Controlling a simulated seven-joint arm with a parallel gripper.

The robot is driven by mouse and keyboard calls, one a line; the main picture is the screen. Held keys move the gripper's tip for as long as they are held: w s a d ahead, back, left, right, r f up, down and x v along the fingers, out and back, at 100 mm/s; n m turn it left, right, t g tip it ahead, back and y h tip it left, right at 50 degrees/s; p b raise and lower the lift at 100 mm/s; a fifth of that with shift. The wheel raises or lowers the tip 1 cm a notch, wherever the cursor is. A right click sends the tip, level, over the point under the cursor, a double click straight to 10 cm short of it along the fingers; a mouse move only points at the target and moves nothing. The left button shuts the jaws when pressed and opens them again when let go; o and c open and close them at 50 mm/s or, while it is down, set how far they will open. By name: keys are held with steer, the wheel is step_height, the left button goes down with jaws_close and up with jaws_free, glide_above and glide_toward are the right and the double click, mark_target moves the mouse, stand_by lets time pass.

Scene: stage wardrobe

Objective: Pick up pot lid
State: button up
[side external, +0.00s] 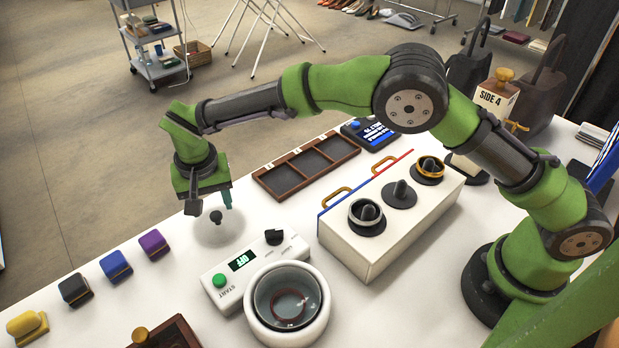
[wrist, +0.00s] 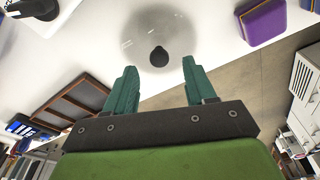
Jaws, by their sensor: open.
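The pot lid (side external: 217,226) is a clear, domed disc with a dark knob, lying on the white table. In the wrist view the lid (wrist: 145,28) shows with its round black knob ahead of my fingers, roughly centred between them. My gripper (side external: 210,209) hangs just above the lid in the side view. In the wrist view my gripper's teal fingers (wrist: 157,80) are spread apart with nothing between them. In the side view one finger partly overlaps the lid. I cannot tell the exact gap between the fingertips and the knob.
The white device with the OFF display (side external: 243,261) and the round pot (side external: 288,303) stand in front of the lid. A purple block (side external: 153,244) and other coloured blocks lie to the left. A compartment tray (side external: 307,164) and the white box with knobs (side external: 385,225) stand right.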

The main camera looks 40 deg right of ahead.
mark_target(215, 215)
steer(key=f, duration=0.3)
steer(key=shift+w+d+f, duration=0.15)
steer(key=shift+w+f, duration=0.1)
steer(key=shift+f, duration=0.05)
steer(key=shift+c, duration=0.2)
jaws_close()
steer(key=shift+r, duration=0.1)
